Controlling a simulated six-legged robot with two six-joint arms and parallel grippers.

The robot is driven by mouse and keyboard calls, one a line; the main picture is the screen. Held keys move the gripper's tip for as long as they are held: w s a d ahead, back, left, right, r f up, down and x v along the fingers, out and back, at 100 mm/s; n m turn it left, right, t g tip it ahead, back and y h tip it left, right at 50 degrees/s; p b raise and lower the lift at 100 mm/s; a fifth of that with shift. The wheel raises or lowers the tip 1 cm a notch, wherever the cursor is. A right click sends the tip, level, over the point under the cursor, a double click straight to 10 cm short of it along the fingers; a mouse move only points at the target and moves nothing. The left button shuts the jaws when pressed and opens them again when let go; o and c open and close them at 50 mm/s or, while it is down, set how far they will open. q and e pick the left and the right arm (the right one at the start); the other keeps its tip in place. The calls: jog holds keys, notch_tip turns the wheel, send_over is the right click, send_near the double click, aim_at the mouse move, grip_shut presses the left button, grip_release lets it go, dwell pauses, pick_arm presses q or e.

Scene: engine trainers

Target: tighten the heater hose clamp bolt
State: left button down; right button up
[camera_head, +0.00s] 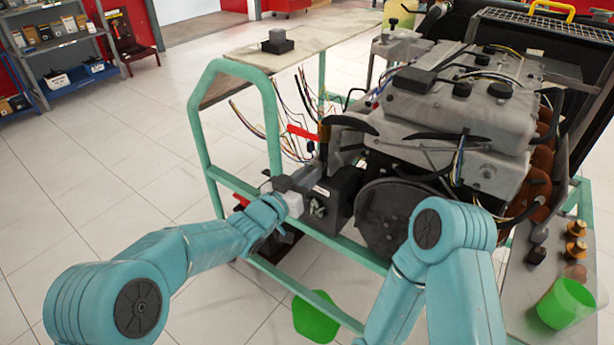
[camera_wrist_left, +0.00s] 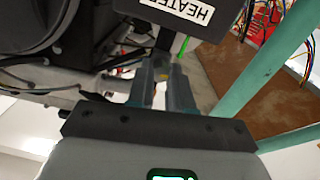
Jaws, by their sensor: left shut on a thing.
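A dark block with a white label reading "HEATER" (camera_wrist_left: 200,14) is at the top of the left wrist view. A dark stem (camera_wrist_left: 164,42) comes down from beside it to between my left fingertips. My left gripper (camera_wrist_left: 162,82) is shut on a small part at the end of this stem, which looks like the clamp bolt; the fingers hide most of it. In the head view my left gripper (camera_head: 286,192) is at the near left side of the engine, against a dark housing (camera_head: 340,196). The hose clamp cannot be made out there. My right gripper is not in view.
The engine (camera_head: 460,110) sits in a green tube frame (camera_head: 195,140), whose bars run close to my left arm. Loose wires (camera_head: 305,100) hang behind the gripper. A green cup (camera_head: 562,303) and brass-coloured parts (camera_head: 576,238) stand at the right. Open floor lies at the left.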

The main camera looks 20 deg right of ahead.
pick_arm(q)
jog(key=m+b, duration=1.7)
jog(key=m, duration=0.2)
jog(key=shift+m, duration=0.3)
dwell(0.3)
jog(key=c, duration=1)
grip_release()
